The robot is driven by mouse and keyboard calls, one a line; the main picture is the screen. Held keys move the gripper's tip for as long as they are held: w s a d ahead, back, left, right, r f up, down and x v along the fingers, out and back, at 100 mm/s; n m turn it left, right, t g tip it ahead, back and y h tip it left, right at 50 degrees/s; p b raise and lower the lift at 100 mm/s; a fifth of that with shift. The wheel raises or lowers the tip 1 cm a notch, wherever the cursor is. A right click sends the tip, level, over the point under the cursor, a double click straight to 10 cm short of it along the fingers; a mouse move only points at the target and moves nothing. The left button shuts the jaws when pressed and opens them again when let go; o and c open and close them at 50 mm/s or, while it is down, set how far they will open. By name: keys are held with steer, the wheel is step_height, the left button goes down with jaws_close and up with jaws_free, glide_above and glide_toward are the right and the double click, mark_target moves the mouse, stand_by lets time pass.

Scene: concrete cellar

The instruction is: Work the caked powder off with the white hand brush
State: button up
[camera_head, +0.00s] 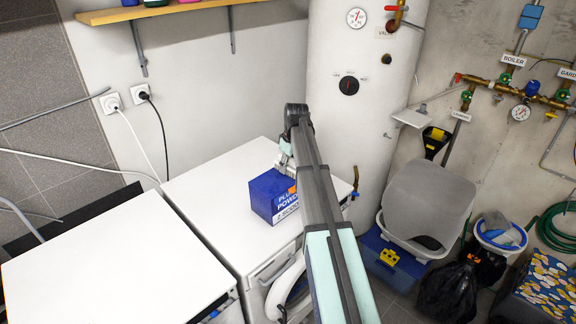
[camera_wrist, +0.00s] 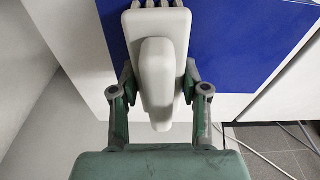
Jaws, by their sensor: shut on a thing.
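The white hand brush (camera_wrist: 157,75) fills the middle of the wrist view, its short grey bristles at the top edge. My gripper (camera_wrist: 158,88) is shut on the brush from both sides. In the head view my gripper (camera_head: 285,160) is over the white machine top, just behind the blue powder box (camera_head: 268,194), and my arm covers most of it and the brush. A blue surface (camera_wrist: 240,45), seemingly the box, lies beyond the brush in the wrist view. I cannot tell whether the bristles touch it. No caked powder can be made out.
The box stands on the right-hand white machine (camera_head: 205,185). Another white machine (camera_head: 115,260) stands at left with a clear top. A tall white boiler (camera_head: 345,110) rises behind my arm. A wall shelf (camera_head: 165,10), a blue crate (camera_head: 395,265) and black bags (camera_head: 450,290) are around.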

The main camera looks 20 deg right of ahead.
steer(key=shift+w+d+r, duration=0.1)
steer(key=shift+d+r, duration=0.15)
steer(key=shift+d, duration=0.05)
steer(key=r+p, duration=0.1)
steer(key=r, duration=0.2)
steer(key=shift+a+r+p, duration=0.2)
steer(key=shift+r+p, duration=0.05)
steer(key=shift+p, duration=0.15)
steer(key=shift+r+p, duration=1.1)
steer(key=shift+r, duration=1)
steer(key=shift+d+f, duration=0.1)
